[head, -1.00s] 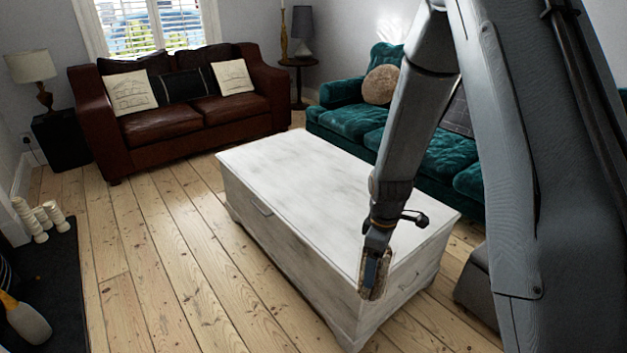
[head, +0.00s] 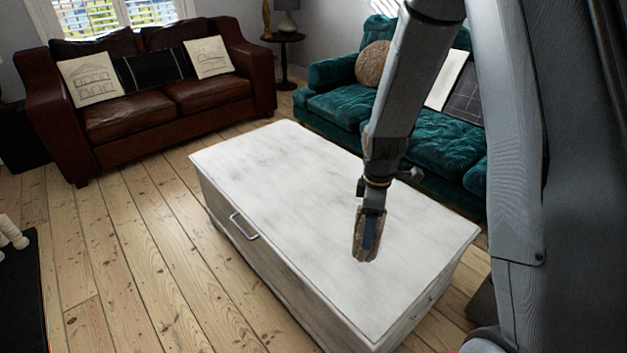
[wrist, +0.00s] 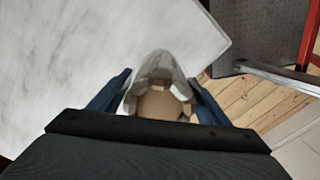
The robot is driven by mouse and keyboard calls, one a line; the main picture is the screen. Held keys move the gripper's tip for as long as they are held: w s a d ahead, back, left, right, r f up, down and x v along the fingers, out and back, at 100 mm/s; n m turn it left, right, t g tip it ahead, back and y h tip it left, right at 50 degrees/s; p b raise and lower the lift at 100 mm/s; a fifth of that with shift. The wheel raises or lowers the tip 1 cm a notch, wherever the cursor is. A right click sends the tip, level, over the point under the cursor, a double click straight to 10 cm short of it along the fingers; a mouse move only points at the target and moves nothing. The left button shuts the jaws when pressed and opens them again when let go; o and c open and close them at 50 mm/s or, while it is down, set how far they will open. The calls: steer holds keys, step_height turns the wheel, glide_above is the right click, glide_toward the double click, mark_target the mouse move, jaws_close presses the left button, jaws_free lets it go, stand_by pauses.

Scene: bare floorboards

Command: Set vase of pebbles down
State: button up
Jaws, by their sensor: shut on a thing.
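My gripper (head: 369,236) is shut on the vase of pebbles (head: 359,246). In the head view the vase hangs upright below the wrist, in front of the white chest-like coffee table (head: 290,190); whether it touches the top I cannot tell. In the wrist view the clear vase (wrist: 160,68) with tan pebbles sits between the two blue fingers of my gripper (wrist: 158,95). The table top (wrist: 90,60) fills the left of that view, with its corner near the vase.
The table top is bare. A brown leather sofa (head: 165,100) stands behind at left and a teal sofa (head: 430,150) behind at right. Open floorboards (head: 130,250) lie left of the table. A dark hearth (head: 25,300) is at the left edge.

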steer(key=shift+w+a+f, duration=0.1)
steer(key=shift+w+f, duration=0.1)
steer(key=shift+f, duration=2.3)
steer(key=shift+w+f, duration=0.2)
steer(key=shift+f, duration=2.25)
steer(key=o, duration=2.1)
steer(key=shift+s+f, duration=0.15)
step_height(320, 180, up, 12)
steer(key=s+r+m, duration=0.4)
steer(key=s+m, duration=0.1)
steer(key=s+d+r+m, duration=0.1)
steer(key=s+r+m, duration=0.4)
steer(key=s, duration=0.1)
steer(key=s+d+r+m, duration=0.1)
steer(key=s+r+m, duration=0.4)
steer(key=s, duration=0.1)
steer(key=shift+s+d, duration=0.1)
steer(key=shift+d, duration=0.15)
